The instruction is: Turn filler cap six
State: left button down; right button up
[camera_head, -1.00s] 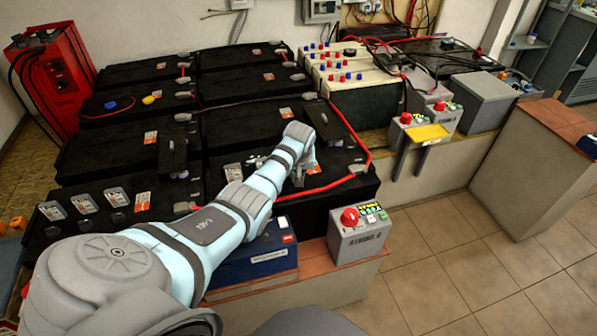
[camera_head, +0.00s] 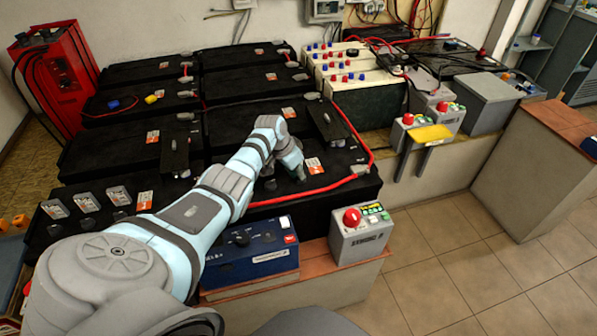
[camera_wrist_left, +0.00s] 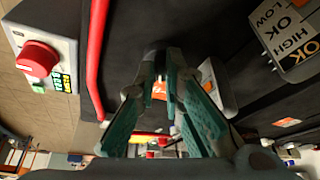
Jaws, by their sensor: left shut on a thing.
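The near black battery block (camera_head: 345,188) has several dark filler caps on its top. One dark cap (camera_head: 270,185) shows left of my left gripper (camera_head: 301,177). The left gripper reaches down onto the block top, beside an orange-and-white label. In the left wrist view, the teal fingers (camera_wrist_left: 162,80) are shut on a small dark cap (camera_wrist_left: 156,50), which they mostly hide. I cannot read a number on it. My right gripper is not in view.
A red cable (camera_head: 310,190) runs along the block's front and right edge. A blue box (camera_head: 255,262) and a grey control box with a red button (camera_head: 352,238) stand on the front ledge. Grey gauges (camera_head: 88,200) sit on the left block.

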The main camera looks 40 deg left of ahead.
pick_arm(q)
jog(key=m+b, duration=0.1)
jog(key=b, duration=0.1)
jog(key=m+h+b, duration=0.1)
jog(key=b, duration=0.1)
jog(key=m+b, duration=0.2)
jog(key=shift+a+f+h+b, duration=0.15)
jog(key=shift+f+h+b, duration=0.1)
jog(key=shift+h+b, duration=0.05)
jog(key=shift+r+m+g+b, duration=0.2)
jog(key=shift+m+g+b, duration=0.1)
jog(key=shift+m+b, duration=0.35)
jog(key=c, duration=1.7)
grip_release()
jog(key=shift+w, duration=0.1)
jog(key=shift+r, duration=0.15)
jog(key=v, duration=1.2)
jog(key=shift+a, duration=0.15)
